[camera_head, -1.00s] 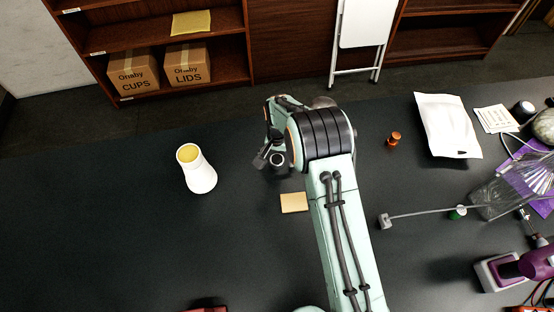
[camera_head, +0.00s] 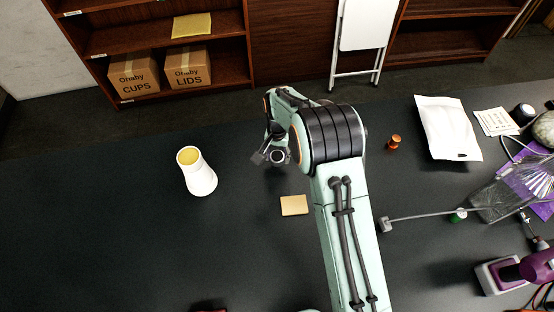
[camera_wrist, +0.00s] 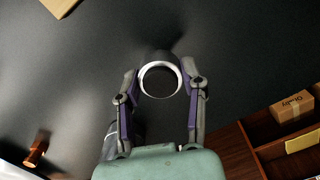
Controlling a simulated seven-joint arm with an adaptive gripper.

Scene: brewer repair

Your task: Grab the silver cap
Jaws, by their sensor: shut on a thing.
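In the wrist view the cap (camera_wrist: 160,64) is a bright ring around a dark centre. It sits between the two fingertips of my gripper (camera_wrist: 160,78), which is shut on it from both sides. The cap's underside is hidden. A dark shadow lies on the table beyond it. I cannot tell its exact height above the table.
A white tapered container with a yellow top (camera_head: 200,180) stands left of my gripper. A tan square pad (camera_head: 294,205) lies below it. The left of the black table (camera_head: 90,230) is clear.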

